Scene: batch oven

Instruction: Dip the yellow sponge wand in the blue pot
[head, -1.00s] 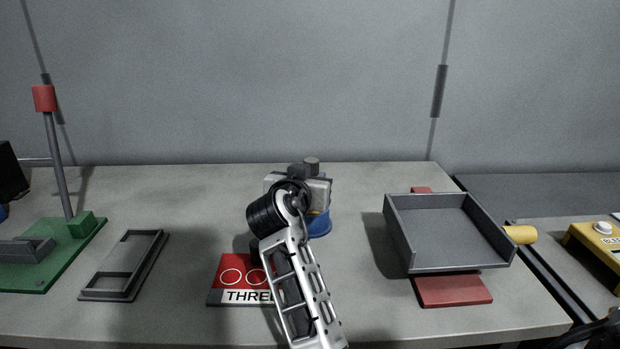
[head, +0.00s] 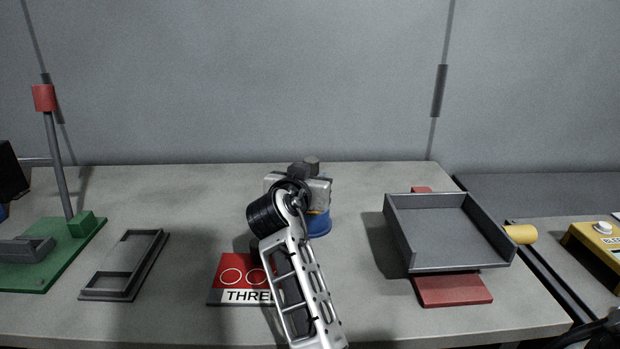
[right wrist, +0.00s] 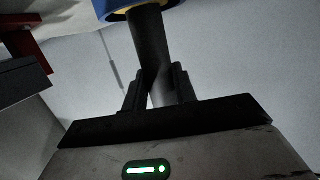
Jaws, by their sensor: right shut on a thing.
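The blue pot (head: 320,227) stands on the table near the middle, partly hidden behind my right arm. My right gripper (head: 305,185) is above it, shut on the dark handle of the yellow sponge wand. In the right wrist view, my right gripper (right wrist: 157,85) grips that wand handle (right wrist: 148,45), which runs toward the blue pot (right wrist: 108,7) at the top edge. A small bit of the wand's yellow sponge (head: 318,212) shows at the pot's top. How deep the sponge sits is hidden. My left gripper is not in view.
A red card marked THREE (head: 232,280) lies in front of the pot. A grey tray (head: 408,236) with a yellow knob stands right, on a red base. A grey frame (head: 95,283) and a green stand (head: 40,275) with a post are left. The table's back middle is clear.

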